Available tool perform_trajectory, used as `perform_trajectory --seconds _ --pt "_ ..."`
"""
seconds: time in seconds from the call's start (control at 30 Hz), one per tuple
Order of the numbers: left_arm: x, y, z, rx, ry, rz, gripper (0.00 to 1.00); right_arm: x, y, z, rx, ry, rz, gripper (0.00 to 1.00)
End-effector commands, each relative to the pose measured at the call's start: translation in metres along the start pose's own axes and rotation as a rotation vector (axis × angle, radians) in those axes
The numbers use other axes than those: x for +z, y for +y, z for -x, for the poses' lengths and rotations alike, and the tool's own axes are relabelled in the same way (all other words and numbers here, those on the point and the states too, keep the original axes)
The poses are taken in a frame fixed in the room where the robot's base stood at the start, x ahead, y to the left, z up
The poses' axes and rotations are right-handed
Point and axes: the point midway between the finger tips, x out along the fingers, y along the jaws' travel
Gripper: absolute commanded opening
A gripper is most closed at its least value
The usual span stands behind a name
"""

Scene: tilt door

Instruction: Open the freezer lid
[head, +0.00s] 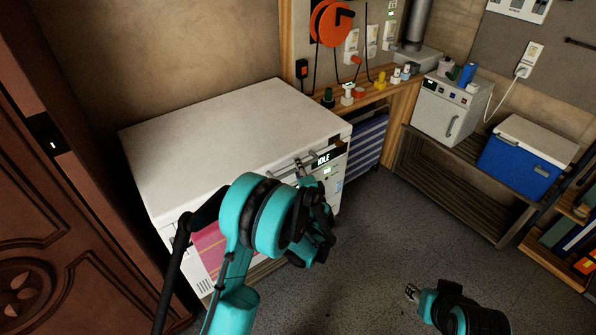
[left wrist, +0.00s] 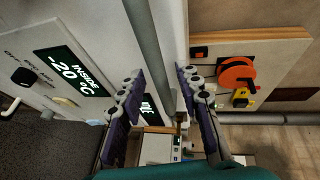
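The white chest freezer (head: 165,225) stands against the wall in the head view, with its lid (head: 230,130) shut flat on top. A grey bar handle (head: 283,168) runs along the lid's front edge. My left gripper (head: 312,186) is at the freezer's front near the handle, partly hidden by its own arm. In the left wrist view, my left gripper (left wrist: 160,78) is open, its dark fingers apart. The grey handle bar (left wrist: 149,45) passes between them with visible gaps. My right gripper (head: 411,292) is low over the floor; its fingers are unclear.
A wooden door (head: 70,200) is close on the left. A small white cabinet (head: 445,110) and a blue cooler (head: 525,160) are on the right. The floor (head: 375,235) between is clear.

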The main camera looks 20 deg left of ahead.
Motion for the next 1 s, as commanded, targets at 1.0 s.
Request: perform_trajectory --seconds 1.0 --pt "-0.001 -0.027 -0.005 0.034 -0.001 0.015 0.00 -0.012 0.000 0.017 0.000 0.000 0.000 0.40"
